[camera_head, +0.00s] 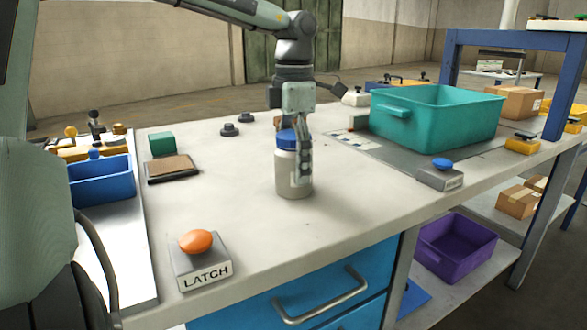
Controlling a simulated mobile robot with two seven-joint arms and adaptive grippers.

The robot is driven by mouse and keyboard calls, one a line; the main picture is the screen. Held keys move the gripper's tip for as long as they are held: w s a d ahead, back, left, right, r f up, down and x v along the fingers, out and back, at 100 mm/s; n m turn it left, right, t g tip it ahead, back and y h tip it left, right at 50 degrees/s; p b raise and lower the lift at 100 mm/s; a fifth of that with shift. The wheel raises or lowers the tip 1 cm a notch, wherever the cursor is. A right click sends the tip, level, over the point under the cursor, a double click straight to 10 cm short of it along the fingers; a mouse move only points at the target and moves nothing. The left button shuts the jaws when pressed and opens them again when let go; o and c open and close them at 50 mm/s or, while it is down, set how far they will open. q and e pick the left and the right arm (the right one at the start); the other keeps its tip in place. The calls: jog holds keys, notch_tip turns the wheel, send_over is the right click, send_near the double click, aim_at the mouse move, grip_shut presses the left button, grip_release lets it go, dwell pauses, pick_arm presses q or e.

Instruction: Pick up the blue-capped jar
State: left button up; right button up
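The blue-capped jar (287,182) has a pale grey body and a blue cap (287,139). It stands upright on the grey worktop (235,210), near the middle of the picture. My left gripper (294,160) points down over the jar from behind. My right gripper is not in view.
An orange LATCH button (196,242) is at front left; a blue button (443,164) is at right. A teal bin (437,122) stands back right, a blue tray (102,184) at left. A green block (162,143) and dark knobs (229,129) lie behind. Worktop around the jar is clear.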

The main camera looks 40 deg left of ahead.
pick_arm(q)
jog(key=c, duration=1.1)
jog(key=shift+o, duration=0.2)
jog(key=shift+r, duration=0.1)
